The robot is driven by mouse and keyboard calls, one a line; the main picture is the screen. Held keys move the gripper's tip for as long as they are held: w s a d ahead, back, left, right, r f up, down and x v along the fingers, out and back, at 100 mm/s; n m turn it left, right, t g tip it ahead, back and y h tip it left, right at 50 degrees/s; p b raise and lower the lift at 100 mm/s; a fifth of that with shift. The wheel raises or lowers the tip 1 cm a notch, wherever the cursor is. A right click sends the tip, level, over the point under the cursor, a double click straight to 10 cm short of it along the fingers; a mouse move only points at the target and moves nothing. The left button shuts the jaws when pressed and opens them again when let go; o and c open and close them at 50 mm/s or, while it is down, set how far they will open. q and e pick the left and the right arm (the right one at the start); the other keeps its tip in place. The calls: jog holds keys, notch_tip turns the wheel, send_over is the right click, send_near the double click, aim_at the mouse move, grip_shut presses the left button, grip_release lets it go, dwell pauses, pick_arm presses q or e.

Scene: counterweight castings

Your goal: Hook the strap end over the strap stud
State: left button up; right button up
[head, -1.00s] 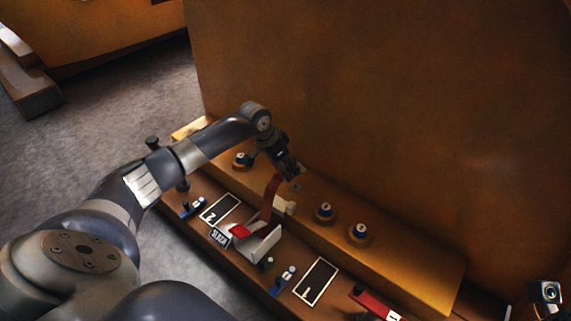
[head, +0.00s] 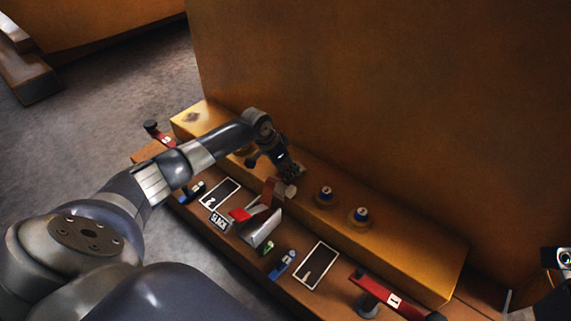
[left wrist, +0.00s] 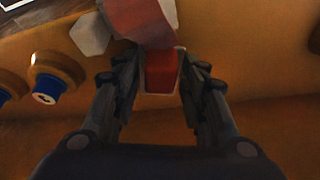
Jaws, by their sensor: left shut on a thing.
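My left gripper (head: 290,171) is low over the yellow ledge, its fingers shut on the red strap end (left wrist: 161,72). The strap (head: 270,190), dull red with a paler band, rises from the pale bracket (head: 262,230) to the gripper. A pale hexagonal knob (head: 290,190), which looks like the strap stud, sits beside the strap. In the left wrist view the knob (left wrist: 89,34) lies left of the strap end, apart from the fingers. Whether the strap end touches it is not clear.
Two blue-topped studs (head: 325,194) (head: 361,215) stand on the yellow ledge (head: 410,258) to the right. The front shelf holds black plates (head: 316,265), a SLACK label (head: 219,221), blue levers (head: 283,264) and a red lever (head: 385,295). A tall orange wall (head: 380,90) rises behind.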

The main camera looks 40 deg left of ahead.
pick_arm(q)
jog(key=shift+f, duration=0.25)
jog(key=o, duration=1.3)
jog(key=v, duration=1.2)
jog(key=shift+w, duration=0.1)
